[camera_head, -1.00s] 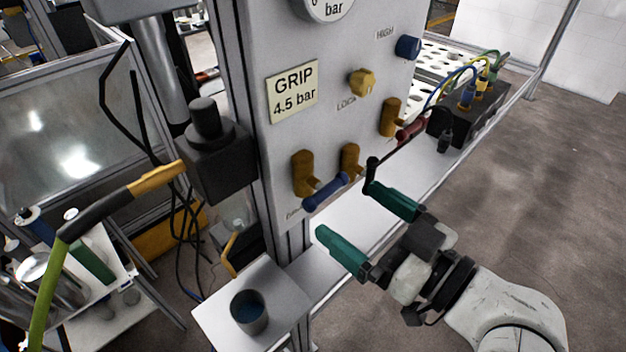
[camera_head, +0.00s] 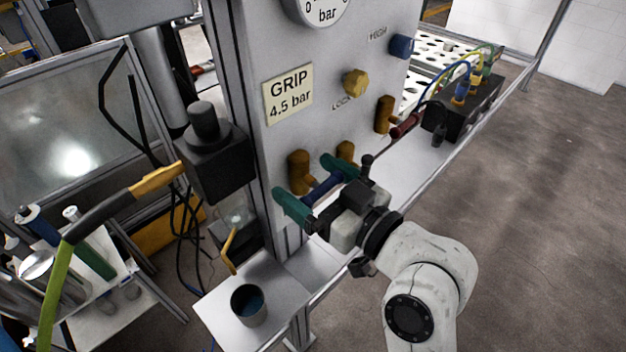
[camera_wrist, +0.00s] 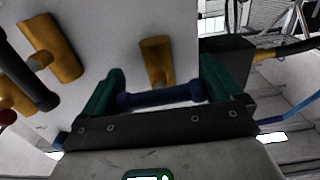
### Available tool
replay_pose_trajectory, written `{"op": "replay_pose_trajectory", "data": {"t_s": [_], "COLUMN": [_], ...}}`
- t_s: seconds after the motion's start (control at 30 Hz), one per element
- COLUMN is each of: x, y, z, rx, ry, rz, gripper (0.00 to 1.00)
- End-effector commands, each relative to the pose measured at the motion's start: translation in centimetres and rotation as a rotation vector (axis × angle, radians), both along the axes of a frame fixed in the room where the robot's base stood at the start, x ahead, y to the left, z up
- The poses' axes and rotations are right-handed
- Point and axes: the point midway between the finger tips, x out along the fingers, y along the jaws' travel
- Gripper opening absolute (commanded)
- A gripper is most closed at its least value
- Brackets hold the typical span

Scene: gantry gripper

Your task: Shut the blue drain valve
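The drain valve's blue lever (camera_head: 322,189) lies crosswise below a brass valve body (camera_head: 298,170) low on the grey panel's left side. It also shows in the wrist view (camera_wrist: 162,97), running straight across between the two green fingers. My gripper (camera_head: 299,176) is open, with one finger near each end of the blue lever. Whether the fingers touch the lever's ends cannot be told. In the head view the fingers partly hide the lever. In the wrist view the brass body (camera_wrist: 157,60) stands just behind the lever.
A second brass valve (camera_head: 346,152) with a dark lever (camera_wrist: 30,82) is close beside my gripper. A brass valve (camera_head: 384,114) with a red lever (camera_head: 405,126) is farther right. A yellow knob (camera_head: 355,83) and blue knob (camera_head: 401,45) sit above. A cup (camera_head: 249,305) stands on a shelf below.

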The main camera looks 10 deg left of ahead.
Motion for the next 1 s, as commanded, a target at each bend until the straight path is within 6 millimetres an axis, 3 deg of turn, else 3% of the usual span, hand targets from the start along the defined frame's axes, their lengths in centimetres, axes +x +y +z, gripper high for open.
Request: {"op": "replay_pose_trajectory", "data": {"t_s": [0.27, 0.77, 0.8, 1.0], "x": [-0.02, -0.03, -0.03, -0.03], "y": [-0.01, -0.01, -0.01, -0.02], "z": [-0.01, -0.04, -0.04, -0.03], "rx": [0.000, 0.043, 0.043, 0.042], "ry": [0.000, 0.057, 0.057, 0.056], "rz": [0.000, 0.001, 0.000, 0.000], "gripper": [0.64, 0.63, 0.97, 1.00]}}
